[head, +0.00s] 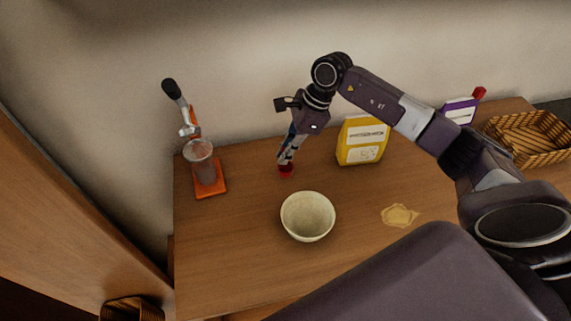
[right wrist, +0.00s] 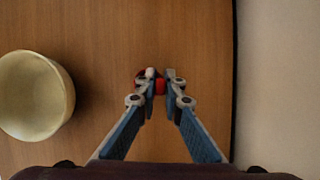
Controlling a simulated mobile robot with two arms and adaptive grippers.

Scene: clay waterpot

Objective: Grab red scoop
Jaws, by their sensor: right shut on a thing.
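The red scoop (head: 286,170) is at the fingertips of my right gripper (head: 284,160), low over the wooden table behind the cream bowl. In the right wrist view, a small part of the red scoop (right wrist: 158,85) shows at the two fingertips (right wrist: 160,75), mostly at the left finger. My right gripper is shut on it, with the fingers close together and pointing down. Most of the scoop is hidden by the fingers, and I cannot tell whether it touches the table. My left gripper is not in view.
The cream bowl (head: 307,229) stands in front of the gripper. A yellow bag (head: 362,142) is to its right, and an orange-based device with a clear cup (head: 200,150) to its left. A tan patch (head: 400,215), a purple-white box (head: 460,110) and a wicker basket (head: 528,155) lie farther right.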

